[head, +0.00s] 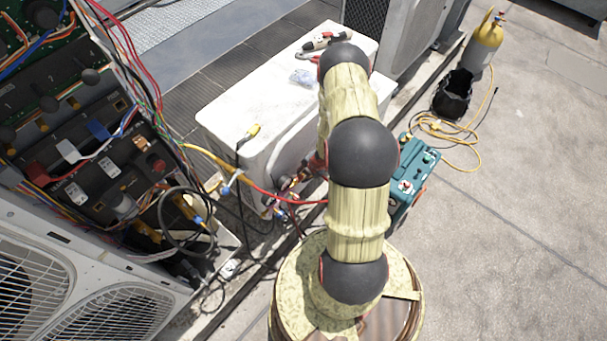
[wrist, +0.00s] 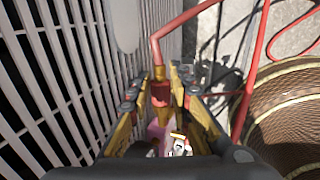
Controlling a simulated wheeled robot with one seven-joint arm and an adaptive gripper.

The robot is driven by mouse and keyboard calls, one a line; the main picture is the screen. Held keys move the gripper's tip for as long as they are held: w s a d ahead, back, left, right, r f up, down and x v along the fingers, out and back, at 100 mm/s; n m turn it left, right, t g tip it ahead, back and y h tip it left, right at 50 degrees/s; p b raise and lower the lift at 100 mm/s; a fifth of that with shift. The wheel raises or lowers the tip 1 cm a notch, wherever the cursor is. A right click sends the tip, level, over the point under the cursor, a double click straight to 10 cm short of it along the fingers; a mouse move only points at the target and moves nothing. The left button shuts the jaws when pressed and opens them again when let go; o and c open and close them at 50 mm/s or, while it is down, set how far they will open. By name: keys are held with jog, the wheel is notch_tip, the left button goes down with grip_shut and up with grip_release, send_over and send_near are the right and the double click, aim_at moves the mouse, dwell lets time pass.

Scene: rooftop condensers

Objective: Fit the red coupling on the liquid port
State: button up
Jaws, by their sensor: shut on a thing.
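In the wrist view my gripper (wrist: 160,90) is shut on the red coupling (wrist: 160,94), which sits between its two fingers with brass-coloured parts above and below the red body. A red hose (wrist: 157,55) runs up from the coupling and bends to the upper right. Below the coupling, between the fingers, are a pink piece (wrist: 156,133) and a small white and yellow part (wrist: 180,146); I cannot tell whether either is the liquid port, or whether the coupling touches them. In the head view my arm hides most of the gripper area.
A white condenser (head: 250,110) carries tools on top. A teal machine (head: 411,178) stands right of my arm. A black bag (head: 453,97) and yellow-topped cylinder (head: 485,45) stand farther back. An open wired panel (head: 85,130) is at left. The wrist view shows a slatted grille (wrist: 75,80).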

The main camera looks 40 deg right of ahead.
jog(key=shift+d, duration=0.35)
grip_shut()
dwell(0.3)
jog(key=shift+w+d+p, duration=0.2)
jog(key=shift+d+p, duration=0.85)
jog(key=shift+d, duration=1.05)
jog(key=shift+o, duration=1.6)
grip_release()
jog(key=c, duration=0.4)
grip_shut()
jog(key=shift+r, duration=0.1)
notch_tip(320, 180, up, 9)
jog(key=p, duration=0.9)
